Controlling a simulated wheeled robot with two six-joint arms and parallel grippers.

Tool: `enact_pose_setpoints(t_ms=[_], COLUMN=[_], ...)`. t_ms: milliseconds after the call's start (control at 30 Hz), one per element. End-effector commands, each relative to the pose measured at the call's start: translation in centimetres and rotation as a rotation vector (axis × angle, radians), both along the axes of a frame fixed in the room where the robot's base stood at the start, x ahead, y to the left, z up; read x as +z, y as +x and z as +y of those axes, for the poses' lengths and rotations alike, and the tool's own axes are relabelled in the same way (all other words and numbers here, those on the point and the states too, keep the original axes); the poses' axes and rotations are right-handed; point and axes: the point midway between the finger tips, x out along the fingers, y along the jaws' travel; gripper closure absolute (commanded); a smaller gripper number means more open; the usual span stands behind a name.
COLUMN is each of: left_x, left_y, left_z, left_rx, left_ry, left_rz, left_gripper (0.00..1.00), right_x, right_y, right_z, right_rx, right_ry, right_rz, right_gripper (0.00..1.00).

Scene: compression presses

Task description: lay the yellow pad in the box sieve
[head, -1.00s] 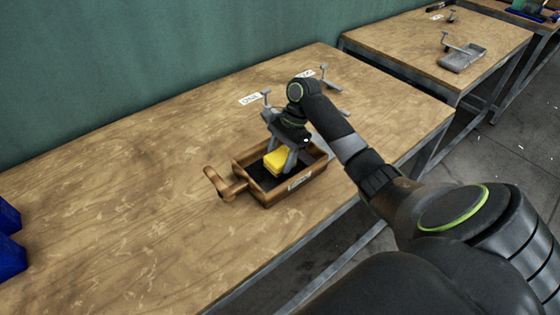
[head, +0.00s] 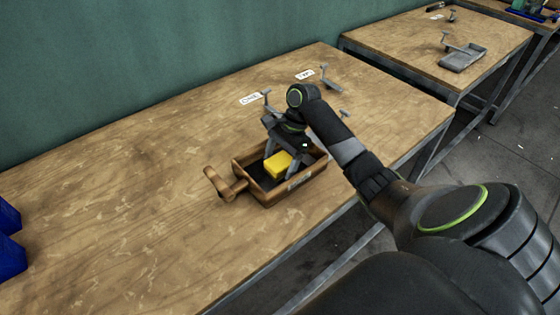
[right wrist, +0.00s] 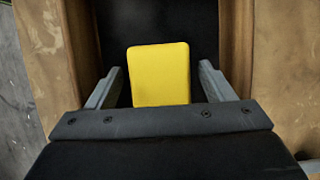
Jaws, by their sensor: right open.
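The yellow pad (head: 278,164) lies inside the wooden box sieve (head: 282,196), on its dark floor. In the right wrist view the pad (right wrist: 160,74) lies between the two grey fingers, with a gap on each side, and the sieve's wooden walls (right wrist: 238,45) run along both sides. My right gripper (head: 277,162) is open, with its fingers down in the box around the pad. The gripper and wrist hide part of the box's far side. My left gripper is not in view.
A wooden handle (head: 225,184) sticks out from the box's left end. Small grey presses (head: 330,80) and white labels (head: 250,99) stand behind the box.

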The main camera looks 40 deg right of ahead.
Motion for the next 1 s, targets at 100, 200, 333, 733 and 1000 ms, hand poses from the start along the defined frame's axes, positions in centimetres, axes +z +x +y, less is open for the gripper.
enact_pose_setpoints(t_ms=[100,200,333,733,1000], left_x=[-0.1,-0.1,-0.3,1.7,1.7], left_y=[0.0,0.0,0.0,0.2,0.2], left_z=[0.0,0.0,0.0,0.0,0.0], left_rx=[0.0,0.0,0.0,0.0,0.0], left_ry=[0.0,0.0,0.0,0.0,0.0], left_rz=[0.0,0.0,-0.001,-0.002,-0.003], left_gripper=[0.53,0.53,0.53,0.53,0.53], right_x=[1.4,3.2,6.0,11.1,11.2], right_y=[0.2,0.2,0.3,0.4,0.4], right_z=[-0.6,-1.4,-2.6,-4.5,-4.6], right_rx=[-0.001,-0.001,-0.001,-0.001,0.0], right_ry=[-0.003,-0.004,-0.004,0.001,0.001], right_rz=[-0.005,-0.005,-0.006,0.0,-0.001], right_gripper=[0.25,0.25,0.25,0.25,0.25])
